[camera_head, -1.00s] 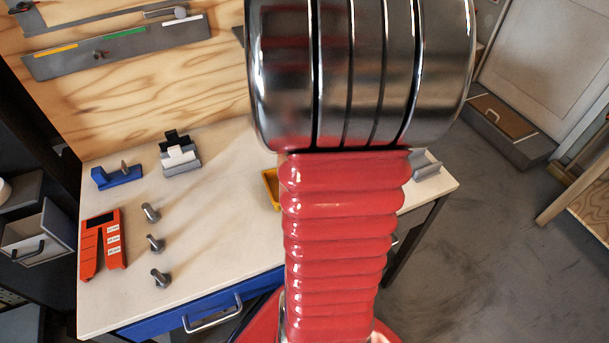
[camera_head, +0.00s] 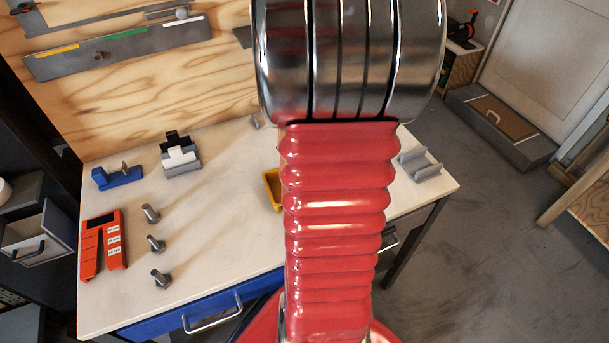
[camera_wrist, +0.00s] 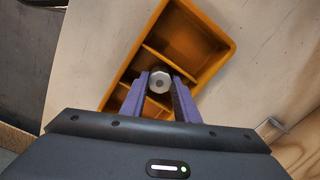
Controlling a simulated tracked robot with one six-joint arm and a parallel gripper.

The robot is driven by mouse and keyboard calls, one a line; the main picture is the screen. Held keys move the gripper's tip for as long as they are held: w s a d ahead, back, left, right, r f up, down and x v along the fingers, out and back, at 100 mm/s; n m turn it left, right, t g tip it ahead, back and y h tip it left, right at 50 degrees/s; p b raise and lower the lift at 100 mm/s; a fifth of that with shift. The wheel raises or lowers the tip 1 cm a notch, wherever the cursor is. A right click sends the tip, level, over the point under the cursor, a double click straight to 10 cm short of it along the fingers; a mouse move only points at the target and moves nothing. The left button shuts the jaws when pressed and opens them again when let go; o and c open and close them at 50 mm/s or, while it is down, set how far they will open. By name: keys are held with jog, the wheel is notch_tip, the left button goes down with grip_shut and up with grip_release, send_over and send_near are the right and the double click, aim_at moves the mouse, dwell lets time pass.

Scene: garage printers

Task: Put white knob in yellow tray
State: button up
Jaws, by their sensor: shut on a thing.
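In the wrist view my gripper (camera_wrist: 160,90) is shut on the white knob (camera_wrist: 159,82), a small pale faceted piece with a dark centre, held between two purple fingertips. The knob appears over the yellow tray (camera_wrist: 211,31), which has dividers forming several compartments. I cannot tell the height of the knob above the tray. In the head view only a strip of the yellow tray (camera_head: 271,190) shows on the workbench, left of my red arm. The gripper and knob are hidden there behind my arm.
The white workbench (camera_head: 215,225) carries several grey bolts (camera_head: 155,243), an orange device (camera_head: 103,245), a blue holder (camera_head: 117,177) and a grey stand with black and white parts (camera_head: 180,155). A grey bracket (camera_head: 420,166) lies right of my arm. A wooden backboard rises behind.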

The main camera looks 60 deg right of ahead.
jog(key=o, duration=1.1)
jog(key=shift+f, duration=0.1)
notch_tip(320, 180, up, 12)
jog(key=shift+r, duration=0.15)
dwell(0.6)
